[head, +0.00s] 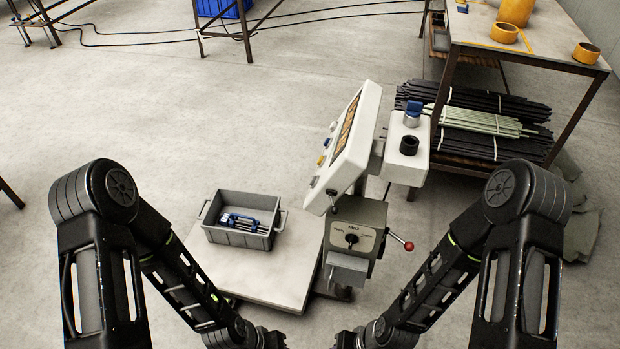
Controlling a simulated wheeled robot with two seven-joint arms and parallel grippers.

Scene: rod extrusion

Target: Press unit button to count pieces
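The counting scale's tilted white panel (345,150) stands at the centre of the head view, seen almost edge-on. It carries an orange-brown display (347,125) and several small buttons, one yellow (321,160) and one blue, on its left-facing side. Which one is the unit button cannot be told. The pale weighing platform (250,278) lies low to the left of the panel, with a grey crate (240,240) on it. The crate holds a blue-handled item and several thin pieces. Both my arms reach in from the lower corners.
A grey box with a dial (352,238) and a red-knobbed lever (408,246) stands below the panel. A white unit (407,155) with a blue knob is beside it. A workbench (560,40) with dark rods beneath stands at upper right.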

